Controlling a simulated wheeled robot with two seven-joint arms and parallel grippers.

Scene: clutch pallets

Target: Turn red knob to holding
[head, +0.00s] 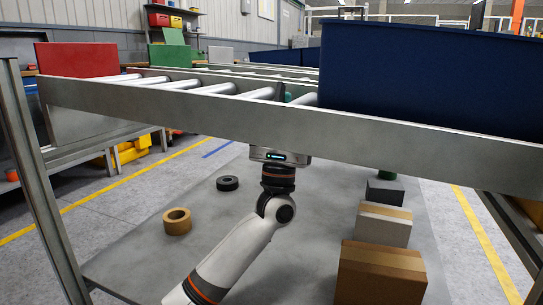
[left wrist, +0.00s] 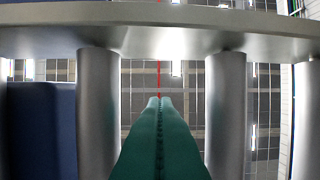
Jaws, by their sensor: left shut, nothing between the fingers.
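No red knob can be made out in either view. My left gripper (head: 288,97) is mostly hidden behind the side rail of a roller conveyor, with its wrist below the rail. In the left wrist view its green fingers (left wrist: 160,100) are pressed together with nothing between them. They point up between two metal rollers, apart from both as far as I can tell. My right gripper is not in view.
The conveyor rail (head: 300,130) crosses above my left arm. A blue bin (head: 420,75) stands on the rollers at right, a red box (head: 76,59) at left. Below, a lower surface (head: 310,235) holds cardboard boxes (head: 380,275) and tape rolls (head: 177,221).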

